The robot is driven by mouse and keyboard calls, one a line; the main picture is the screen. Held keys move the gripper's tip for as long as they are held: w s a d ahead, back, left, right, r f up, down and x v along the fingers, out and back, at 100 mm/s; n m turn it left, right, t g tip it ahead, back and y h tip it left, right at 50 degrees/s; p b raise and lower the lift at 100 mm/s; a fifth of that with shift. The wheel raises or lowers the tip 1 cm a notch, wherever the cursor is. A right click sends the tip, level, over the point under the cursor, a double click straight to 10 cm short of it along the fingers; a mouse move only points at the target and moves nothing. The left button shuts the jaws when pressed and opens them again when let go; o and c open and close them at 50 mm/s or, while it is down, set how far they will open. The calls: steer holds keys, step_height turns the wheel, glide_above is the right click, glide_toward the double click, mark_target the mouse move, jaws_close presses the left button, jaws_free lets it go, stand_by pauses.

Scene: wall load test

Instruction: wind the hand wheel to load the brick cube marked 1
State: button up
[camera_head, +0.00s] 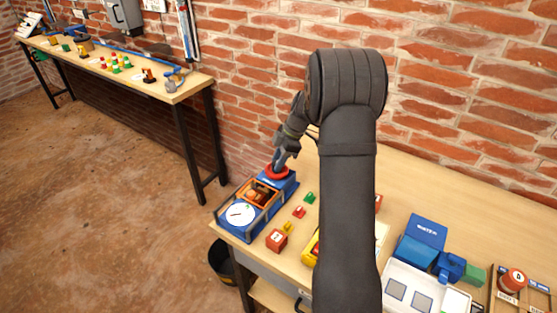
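A blue test rig (276,205) stands at the left end of the near table. A red hand wheel (277,171) sits on its far end. A white round dial with a needle (240,215) is on its near end. An orange-brown brick block (263,194) lies in the bay between them; any mark on it is too small to read. My gripper (280,160) points down at the wheel and appears to touch it; its fingers are too small to judge. A separate red-brown cube (276,240) with a pale mark stands on the table right of the rig.
Small green (310,198), red (299,212) and yellow (288,227) pieces lie right of the rig. A yellow object (311,249) is partly hidden by my arm. Blue boxes (426,232) and a white tray (393,272) are at right. A brick wall (250,60) stands close behind.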

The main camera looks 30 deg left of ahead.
steer(key=c, duration=0.4)
